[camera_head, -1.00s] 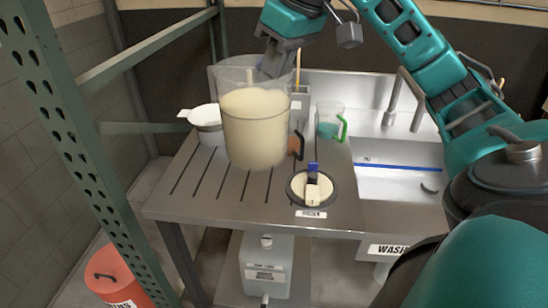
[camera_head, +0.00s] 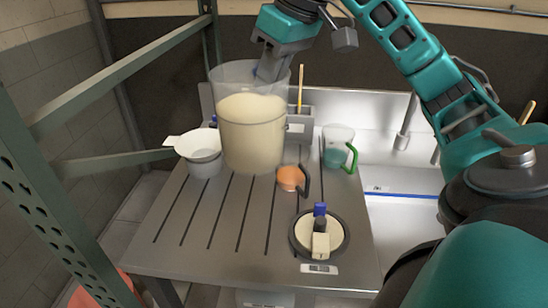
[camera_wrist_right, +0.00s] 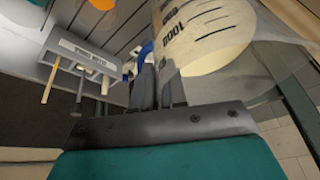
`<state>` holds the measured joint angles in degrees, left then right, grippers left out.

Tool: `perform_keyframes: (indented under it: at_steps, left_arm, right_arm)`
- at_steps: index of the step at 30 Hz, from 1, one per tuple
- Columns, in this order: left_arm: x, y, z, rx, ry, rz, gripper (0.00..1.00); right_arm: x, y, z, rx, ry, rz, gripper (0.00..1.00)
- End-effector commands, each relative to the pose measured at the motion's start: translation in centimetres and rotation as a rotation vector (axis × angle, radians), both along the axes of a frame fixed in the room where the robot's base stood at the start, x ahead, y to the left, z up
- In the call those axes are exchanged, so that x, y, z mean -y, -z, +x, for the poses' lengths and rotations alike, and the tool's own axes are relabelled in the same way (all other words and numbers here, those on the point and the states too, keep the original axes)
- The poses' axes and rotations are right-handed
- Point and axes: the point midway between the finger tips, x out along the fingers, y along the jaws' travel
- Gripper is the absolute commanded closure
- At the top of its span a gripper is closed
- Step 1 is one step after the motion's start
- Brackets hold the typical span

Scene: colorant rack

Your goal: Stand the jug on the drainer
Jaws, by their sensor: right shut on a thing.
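The jug (camera_head: 252,135) is a large clear vessel holding cream-coloured liquid. It looks upright over the back of the ribbed drainer (camera_head: 170,232); I cannot tell whether its base touches. My right gripper (camera_head: 268,72) reaches down from above and is shut on the jug at its back right rim. In the right wrist view, the jug (camera_wrist_right: 205,35) shows dark volume marks beside the fingers (camera_wrist_right: 155,92), and a blue part lies next to them. The fingertips are partly hidden. My left gripper is not in view.
A white pan (camera_head: 200,145) stands left of the jug. An orange cup (camera_head: 289,179) and a green-handled beaker (camera_head: 337,147) stand to its right. A round dish (camera_head: 302,232) sits at the front right. The drainer's front left is bare. A green rack post (camera_head: 45,190) rises at left.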

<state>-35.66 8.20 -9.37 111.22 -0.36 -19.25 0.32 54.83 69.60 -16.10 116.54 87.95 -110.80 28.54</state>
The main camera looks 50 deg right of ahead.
Motion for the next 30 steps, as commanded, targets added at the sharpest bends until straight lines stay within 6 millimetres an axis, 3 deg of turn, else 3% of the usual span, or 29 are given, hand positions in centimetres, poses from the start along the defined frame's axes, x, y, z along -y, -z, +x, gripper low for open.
perform_keyframes:
  at_steps: [5, 21, 30]
  left_arm:
    - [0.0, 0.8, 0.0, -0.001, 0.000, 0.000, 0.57]
    - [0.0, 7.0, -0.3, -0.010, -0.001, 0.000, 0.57]
    - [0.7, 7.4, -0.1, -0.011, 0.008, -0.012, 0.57]
  right_arm:
    - [0.1, 1.6, 0.0, 0.002, 0.002, 0.001, 1.00]
    - [0.0, 13.9, -0.1, 0.001, 0.000, -0.001, 1.00]
    - [0.0, 16.3, 0.0, 0.006, 0.001, 0.000, 1.00]
